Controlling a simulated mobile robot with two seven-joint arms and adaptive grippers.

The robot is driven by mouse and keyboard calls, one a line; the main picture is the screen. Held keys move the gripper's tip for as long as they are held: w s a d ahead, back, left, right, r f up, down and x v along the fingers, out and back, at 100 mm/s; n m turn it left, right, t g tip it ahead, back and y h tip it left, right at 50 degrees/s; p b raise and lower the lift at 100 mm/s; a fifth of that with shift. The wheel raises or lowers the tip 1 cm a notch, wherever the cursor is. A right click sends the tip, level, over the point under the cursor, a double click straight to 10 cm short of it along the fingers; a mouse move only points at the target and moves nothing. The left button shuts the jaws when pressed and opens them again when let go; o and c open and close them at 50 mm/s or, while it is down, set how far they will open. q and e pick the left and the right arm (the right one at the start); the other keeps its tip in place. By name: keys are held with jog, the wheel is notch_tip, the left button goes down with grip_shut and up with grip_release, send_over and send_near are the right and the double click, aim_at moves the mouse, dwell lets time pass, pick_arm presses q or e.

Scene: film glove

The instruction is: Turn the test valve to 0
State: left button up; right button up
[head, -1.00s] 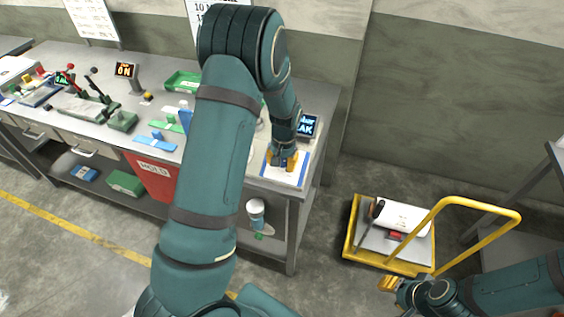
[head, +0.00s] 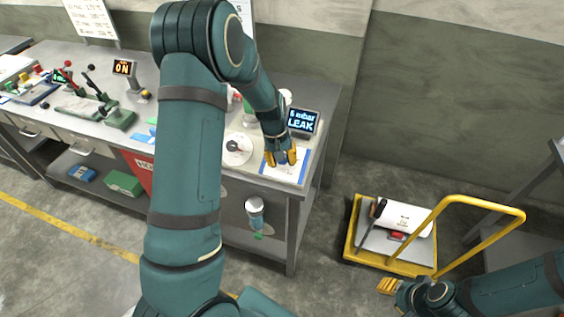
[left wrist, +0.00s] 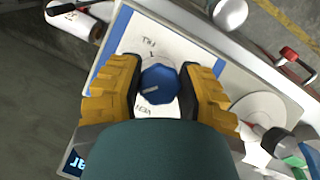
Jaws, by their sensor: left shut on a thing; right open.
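The test valve is a blue faceted knob (left wrist: 160,83) with a pale pointer mark, on a white panel with a blue border (left wrist: 133,35). The panel lies at the right end of the workbench in the head view (head: 291,172). Handwritten labels surround the knob, upside down and hard to read; the pointer aims left and slightly down in the left wrist view. My left gripper (head: 283,156) comes down from above, its yellow fingers (left wrist: 160,92) shut on the knob's two sides. My right gripper (head: 389,286) is open and empty, low beside the yellow cart.
A display (head: 302,121) behind the panel reads "5 mbar LEAK". A round white gauge (head: 237,148) sits left of the panel. The workbench (head: 205,187) holds several tools farther left. A yellow cart (head: 392,267) stands on the floor at right.

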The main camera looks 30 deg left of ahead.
pick_arm(q)
jog(key=n+t+h+b, duration=0.1)
jog(key=n+b, duration=0.1)
jog(key=n+t+h+b, duration=0.1)
jog(key=n+b, duration=0.1)
jog(key=n, duration=0.1)
jog(key=shift+d+f+n, duration=0.1)
jog(key=shift+f+n, duration=0.1)
jog(key=shift+n, duration=0.1)
jog(key=shift+r+n+t+h+b, duration=0.1)
jog(key=shift+n+t+h+b, duration=0.45)
jog(key=shift+n+b, duration=0.8)
jog(key=o, duration=1.2)
jog(key=shift+r, duration=0.1)
jog(key=shift+s+a+r, duration=0.1)
jog(key=shift+a+r, duration=0.1)
jog(key=shift+r, duration=0.25)
jog(key=v, duration=1.1)
jog(key=shift+s+d, duration=0.15)
jog(key=shift+d, duration=0.05)
